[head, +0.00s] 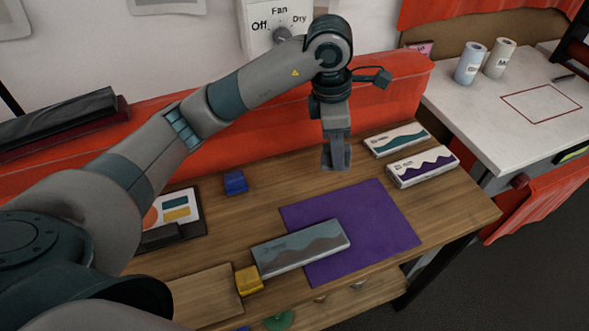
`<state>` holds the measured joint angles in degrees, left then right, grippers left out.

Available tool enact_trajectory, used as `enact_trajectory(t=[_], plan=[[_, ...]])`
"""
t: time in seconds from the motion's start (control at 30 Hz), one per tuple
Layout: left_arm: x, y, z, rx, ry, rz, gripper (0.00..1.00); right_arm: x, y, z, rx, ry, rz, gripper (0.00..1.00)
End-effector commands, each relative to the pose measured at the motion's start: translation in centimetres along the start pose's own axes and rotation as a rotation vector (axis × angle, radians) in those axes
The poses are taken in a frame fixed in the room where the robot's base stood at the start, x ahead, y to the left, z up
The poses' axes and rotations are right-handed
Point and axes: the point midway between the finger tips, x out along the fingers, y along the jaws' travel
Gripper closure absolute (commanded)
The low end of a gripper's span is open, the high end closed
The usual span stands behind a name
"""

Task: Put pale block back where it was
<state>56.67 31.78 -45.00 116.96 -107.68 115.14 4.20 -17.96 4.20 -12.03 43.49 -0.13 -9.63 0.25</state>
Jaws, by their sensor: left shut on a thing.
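My left gripper (336,163) hangs pointing down over the back of the wooden table, left of two white boxes. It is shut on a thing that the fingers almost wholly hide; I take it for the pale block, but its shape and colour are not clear. No pale block shows elsewhere on the table. A blue block (235,182) stands at the back left, and a yellow block (248,280) stands near the front, touching or close to a grey box. My right gripper is not in view.
A purple mat (380,222) lies on the wooden table (445,212); the grey wavy-patterned box (300,247) overlaps its left part. White boxes with a teal wave (396,140) and a purple wave (422,167) lie at the back right. A framed panel (172,215) lies at left.

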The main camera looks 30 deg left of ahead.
Motion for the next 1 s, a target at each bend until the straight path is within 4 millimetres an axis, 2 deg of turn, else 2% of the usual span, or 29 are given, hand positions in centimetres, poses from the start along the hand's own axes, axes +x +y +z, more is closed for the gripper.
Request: enact_trajectory(t=[0.27,0.47,0.8,1.0], plan=[[0.0,0.1,-0.1,0.000,0.000,0.000,0.93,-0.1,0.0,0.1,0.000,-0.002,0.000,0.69],[0.6,0.9,-1.4,-0.002,0.002,-0.003,0.93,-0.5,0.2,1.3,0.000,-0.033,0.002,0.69],[3.2,4.3,-6.6,-0.005,0.005,-0.003,0.93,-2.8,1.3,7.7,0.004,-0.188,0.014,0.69],[4.8,6.2,-9.3,-0.003,0.002,-0.003,0.93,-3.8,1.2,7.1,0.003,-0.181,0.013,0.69]])
